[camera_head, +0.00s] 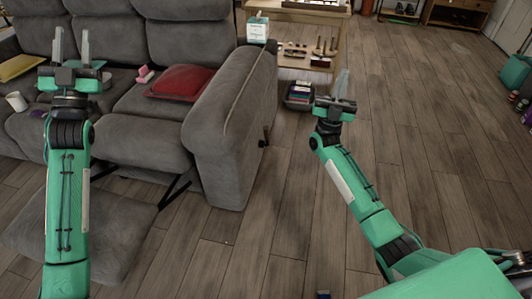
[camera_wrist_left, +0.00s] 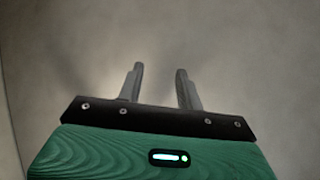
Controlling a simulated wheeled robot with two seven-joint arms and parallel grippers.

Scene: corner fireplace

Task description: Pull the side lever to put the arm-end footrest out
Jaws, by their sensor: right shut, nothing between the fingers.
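The grey sofa's footrest (camera_head: 112,235) is out in front of the arm-end seat, low over the floor, with dark metal links (camera_head: 176,188) showing behind it. A small dark side lever (camera_head: 265,136) shows on the outer face of the sofa arm (camera_head: 230,135). My right gripper (camera_head: 341,84) is shut and empty, to the right of the sofa arm and apart from the lever. My left gripper (camera_head: 71,46) is open in front of the sofa; its spread fingers also show in the left wrist view (camera_wrist_left: 160,87) with nothing between them. My left forearm hides part of the footrest.
A red cushion (camera_head: 184,82), a pink object (camera_head: 144,75), a yellow cushion (camera_head: 19,67) and a white mug (camera_head: 17,101) are on the sofa. A dark bin (camera_head: 299,102) stands beyond the arm, near a low wooden table (camera_head: 305,62). Floor at the right is largely clear.

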